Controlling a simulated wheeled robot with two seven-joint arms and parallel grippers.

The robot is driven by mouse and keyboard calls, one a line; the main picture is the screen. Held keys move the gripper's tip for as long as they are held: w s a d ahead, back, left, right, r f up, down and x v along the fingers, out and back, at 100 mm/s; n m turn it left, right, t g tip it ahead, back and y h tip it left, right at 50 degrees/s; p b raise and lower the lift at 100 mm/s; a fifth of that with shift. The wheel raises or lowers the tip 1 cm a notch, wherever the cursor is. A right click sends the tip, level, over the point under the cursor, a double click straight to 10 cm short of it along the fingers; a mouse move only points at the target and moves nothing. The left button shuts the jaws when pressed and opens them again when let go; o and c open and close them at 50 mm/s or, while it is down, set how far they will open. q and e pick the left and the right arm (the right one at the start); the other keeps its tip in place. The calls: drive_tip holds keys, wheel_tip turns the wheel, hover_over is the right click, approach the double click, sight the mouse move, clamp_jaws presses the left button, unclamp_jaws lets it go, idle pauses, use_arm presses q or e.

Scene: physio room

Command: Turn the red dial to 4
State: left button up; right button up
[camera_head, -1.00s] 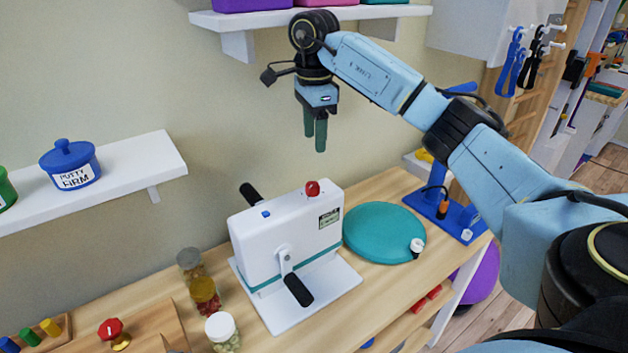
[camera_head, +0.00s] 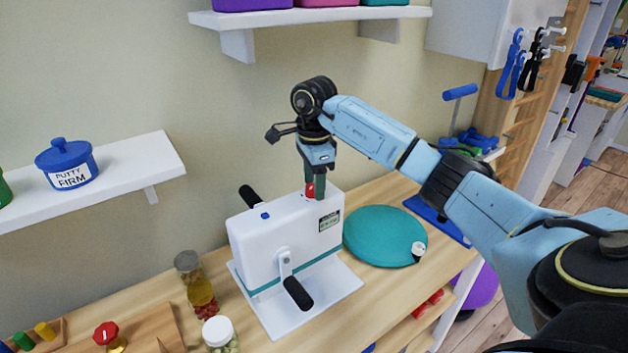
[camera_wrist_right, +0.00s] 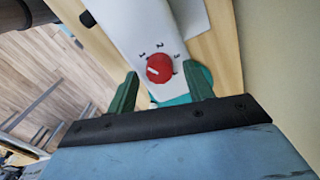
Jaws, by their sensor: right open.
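The red dial (camera_wrist_right: 160,68) sits on the top face of a white machine (camera_head: 285,235) with black-gripped cranks. In the head view the fingers partly hide the dial (camera_head: 309,190). In the wrist view the dial shows between and beyond the two fingertips; I cannot tell whether they touch it. My left gripper is not in view.
A teal disc (camera_head: 380,236) lies right of the machine. Jars (camera_head: 201,292) and another red knob (camera_head: 106,332) are at the lower left. A wall shelf (camera_head: 300,18) hangs above the arm. A blue pot (camera_head: 68,165) stands on the left shelf.

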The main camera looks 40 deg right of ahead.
drive_tip(key=c, duration=1)
drive_tip(key=shift+m, duration=0.3)
